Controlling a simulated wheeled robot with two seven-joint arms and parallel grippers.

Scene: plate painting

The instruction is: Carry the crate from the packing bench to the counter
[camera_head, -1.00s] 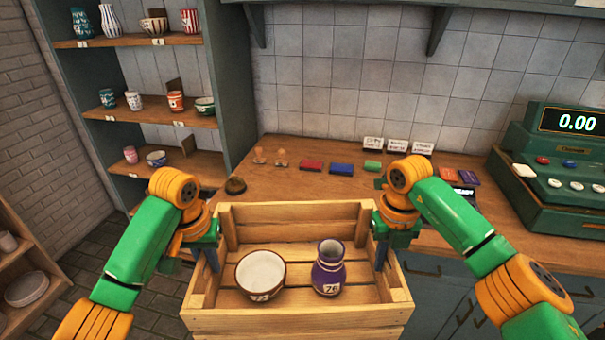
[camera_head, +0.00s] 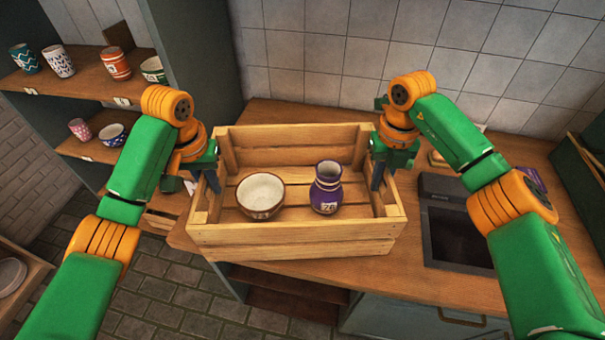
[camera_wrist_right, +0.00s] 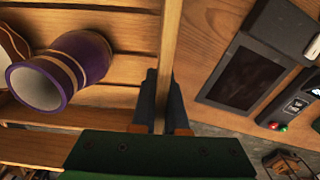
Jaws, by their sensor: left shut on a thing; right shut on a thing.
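The wooden slatted crate (camera_head: 290,238) is level in front of me, over the front part of the wooden counter (camera_head: 262,112). I cannot tell whether its underside touches the counter. Inside it stand a white bowl with a brown rim (camera_head: 261,193) and a purple vase (camera_head: 327,188), both upright. My left gripper (camera_head: 213,180) is shut on the crate's left end wall. My right gripper (camera_head: 379,178) is shut on the right end wall. In the right wrist view its fingers (camera_wrist_right: 166,104) straddle that wall, beside the vase (camera_wrist_right: 62,72).
A dark flat-screened device (camera_head: 455,225) lies on the counter right of the crate. A card-terminal-like device (camera_wrist_right: 290,108) shows near it in the right wrist view. Shelves with cups (camera_head: 80,80) stand at the left. The tiled wall (camera_head: 320,50) is behind. Cabinets are below the counter.

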